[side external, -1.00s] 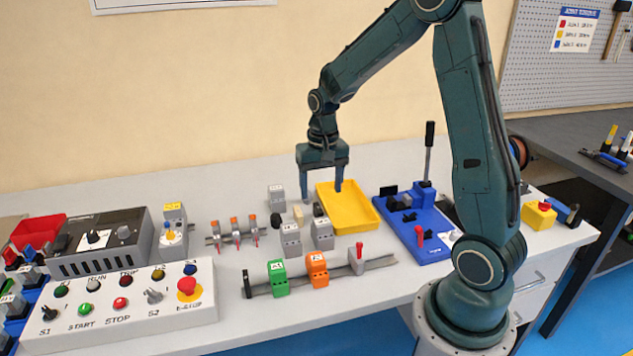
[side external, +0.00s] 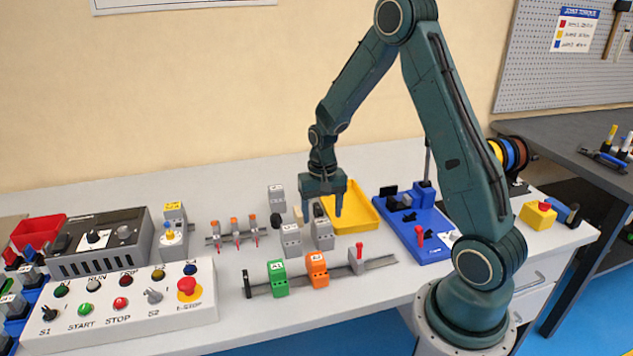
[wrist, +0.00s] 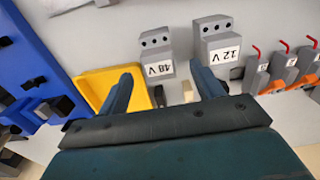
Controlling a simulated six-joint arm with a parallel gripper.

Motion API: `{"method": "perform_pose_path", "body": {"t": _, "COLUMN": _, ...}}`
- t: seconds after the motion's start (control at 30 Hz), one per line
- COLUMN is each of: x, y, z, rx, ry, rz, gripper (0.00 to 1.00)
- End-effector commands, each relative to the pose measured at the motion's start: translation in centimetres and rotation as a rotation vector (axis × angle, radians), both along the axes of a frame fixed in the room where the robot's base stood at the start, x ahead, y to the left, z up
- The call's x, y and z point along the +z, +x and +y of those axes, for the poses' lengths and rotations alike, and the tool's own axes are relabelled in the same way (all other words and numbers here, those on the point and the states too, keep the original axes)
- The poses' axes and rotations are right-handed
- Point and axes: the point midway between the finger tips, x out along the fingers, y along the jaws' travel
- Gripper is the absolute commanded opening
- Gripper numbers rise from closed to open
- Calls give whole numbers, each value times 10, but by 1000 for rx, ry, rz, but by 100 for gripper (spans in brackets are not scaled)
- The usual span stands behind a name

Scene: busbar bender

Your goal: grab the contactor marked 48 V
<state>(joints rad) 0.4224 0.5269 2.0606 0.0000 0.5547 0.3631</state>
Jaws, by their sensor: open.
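The contactor marked 48 V (wrist: 157,52) is a grey block in the wrist view, ahead of my open fingers and roughly between their lines. In the side view it is the right one (side external: 323,238) of two front grey blocks, too small to read there. My gripper (side external: 322,212) is open, low above the table just behind that block; its fingers (wrist: 165,78) point down and hold nothing. The contactor marked 12 V (wrist: 218,42) stands beside it, to the right in the wrist view and to the left in the side view (side external: 291,242).
A yellow tray (side external: 367,210) lies right of my gripper. A blue bending fixture (side external: 432,250) stands further right. Another grey block (side external: 277,194) stands behind. Small dark (wrist: 160,95) and beige (wrist: 187,91) pieces lie between my fingers. A rail with green and orange blocks (side external: 317,270) is in front.

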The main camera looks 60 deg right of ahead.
Motion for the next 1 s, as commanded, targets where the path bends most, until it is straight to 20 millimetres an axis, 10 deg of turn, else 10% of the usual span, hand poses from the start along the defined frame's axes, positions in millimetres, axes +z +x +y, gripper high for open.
{"method": "perform_pose_path", "body": {"t": 1.0, "x": -66, "y": 0, "z": -2, "rx": 0, "ry": 1, "rz": 2, "gripper": 66}}
